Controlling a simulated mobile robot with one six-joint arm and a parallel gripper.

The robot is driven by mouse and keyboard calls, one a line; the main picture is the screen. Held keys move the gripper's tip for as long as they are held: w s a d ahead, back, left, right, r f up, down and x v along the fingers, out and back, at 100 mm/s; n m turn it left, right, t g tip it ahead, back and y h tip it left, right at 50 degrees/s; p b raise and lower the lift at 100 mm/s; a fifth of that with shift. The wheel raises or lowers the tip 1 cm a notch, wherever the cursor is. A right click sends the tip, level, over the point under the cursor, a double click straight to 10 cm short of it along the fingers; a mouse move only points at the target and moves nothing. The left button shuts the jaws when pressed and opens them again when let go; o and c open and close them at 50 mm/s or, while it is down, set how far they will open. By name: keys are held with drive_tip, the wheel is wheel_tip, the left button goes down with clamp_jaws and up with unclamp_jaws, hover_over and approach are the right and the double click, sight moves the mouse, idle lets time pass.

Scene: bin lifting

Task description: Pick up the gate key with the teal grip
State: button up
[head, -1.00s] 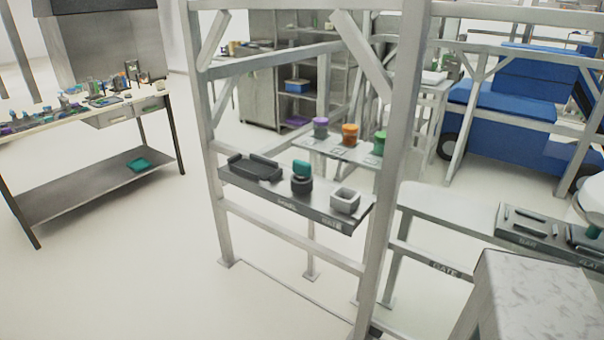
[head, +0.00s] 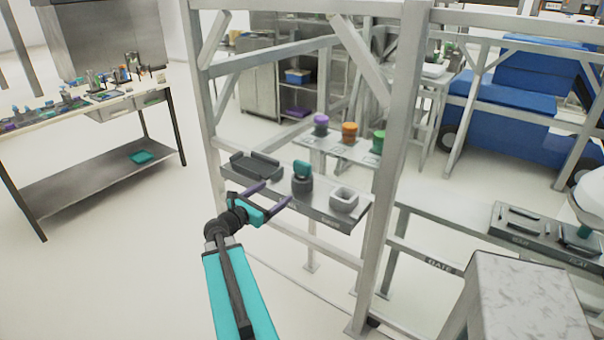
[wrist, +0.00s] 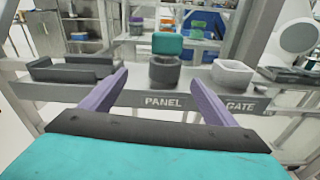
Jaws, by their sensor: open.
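The gate key has a teal grip (head: 302,169) and stands upright in a dark round holder (head: 302,185) on the grey frame shelf (head: 325,215). In the wrist view the teal grip (wrist: 167,43) shows above the dark holder (wrist: 164,70), roughly centred between my fingers. My gripper (head: 274,194) is open and empty, its two purple fingers pointing at the shelf, just short of its front edge. In the wrist view my gripper (wrist: 160,88) is seen from behind, slightly below the grip. The part of the key inside the holder is hidden.
A dark tray (head: 255,166) lies left of the holder and a light square cup (head: 344,199) right of it. Frame posts (head: 396,150) stand at both sides. Purple (head: 320,124), orange (head: 349,131) and green (head: 378,141) pieces stand on a panel behind.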

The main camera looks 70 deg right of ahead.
drive_tip(key=n+h, duration=0.1)
approach(300, 166)
drive_tip(key=v, duration=0.2)
drive_tip(key=shift+w+a, duration=0.15)
drive_tip(key=shift+p+x, duration=1.25)
drive_tip(key=shift+x, duration=3.05)
drive_tip(key=shift+p+x, duration=1.05)
drive_tip(key=shift+x, duration=0.55)
drive_tip(key=shift+p+x, duration=0.3)
drive_tip(key=shift+x, duration=0.7)
drive_tip(key=shift+f, duration=0.1)
